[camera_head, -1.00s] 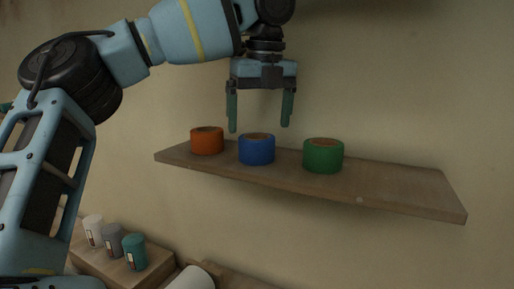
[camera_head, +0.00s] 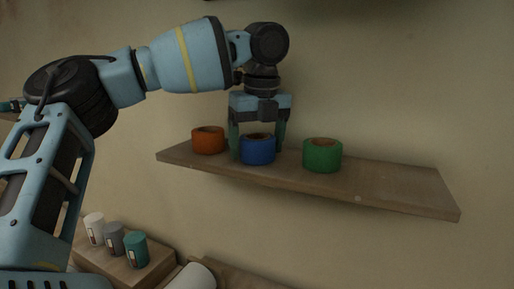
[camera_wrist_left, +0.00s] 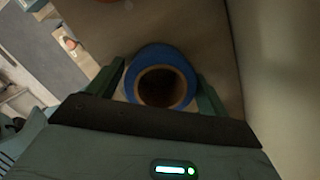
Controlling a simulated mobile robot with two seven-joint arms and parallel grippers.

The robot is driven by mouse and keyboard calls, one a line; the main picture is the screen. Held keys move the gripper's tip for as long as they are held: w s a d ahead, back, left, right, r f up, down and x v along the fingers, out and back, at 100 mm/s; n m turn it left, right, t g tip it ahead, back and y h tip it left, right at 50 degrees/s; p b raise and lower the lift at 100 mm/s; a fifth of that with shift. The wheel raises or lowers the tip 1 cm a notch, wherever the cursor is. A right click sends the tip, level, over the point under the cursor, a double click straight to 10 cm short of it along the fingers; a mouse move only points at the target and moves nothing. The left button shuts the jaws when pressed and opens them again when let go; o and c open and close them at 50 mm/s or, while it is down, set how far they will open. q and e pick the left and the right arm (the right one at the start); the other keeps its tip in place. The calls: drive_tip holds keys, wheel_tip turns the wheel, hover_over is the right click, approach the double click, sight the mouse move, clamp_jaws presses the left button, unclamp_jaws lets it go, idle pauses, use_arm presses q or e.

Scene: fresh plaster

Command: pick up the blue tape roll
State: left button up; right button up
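The blue tape roll (camera_head: 257,150) stands on the wooden wall shelf (camera_head: 390,185), between an orange roll (camera_head: 208,140) and a green roll (camera_head: 322,156). My left gripper (camera_head: 258,152) points down over the blue roll, with one finger on each side of it. In the left wrist view the blue roll (camera_wrist_left: 160,60) lies between the fingertips, its dark core facing the camera. A narrow light gap shows by the left finger, and the fingers look open around the roll. Contact on the right side is hard to tell. My right gripper is not in view.
The orange roll stands close to the left finger. The shelf's right part is bare, and the plaster wall is right behind. Below, a wooden ledge holds a white (camera_head: 95,228), a grey (camera_head: 114,239) and a teal container (camera_head: 136,250).

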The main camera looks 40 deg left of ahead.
use_arm(q)
drive_tip(key=c, duration=0.8)
drive_tip(key=shift+o, duration=0.2)
drive_tip(key=shift+r, duration=0.1)
drive_tip(key=shift+r+b, duration=0.3)
drive_tip(key=shift+r, duration=1.35)
drive_tip(key=s+d, duration=0.2)
drive_tip(key=s, duration=0.5)
drive_tip(key=s+d+r, duration=0.1)
drive_tip(key=s+d, duration=0.2)
drive_tip(key=s, duration=0.5)
drive_tip(key=shift+s+r, duration=0.15)
drive_tip(key=shift+r, duration=0.1)
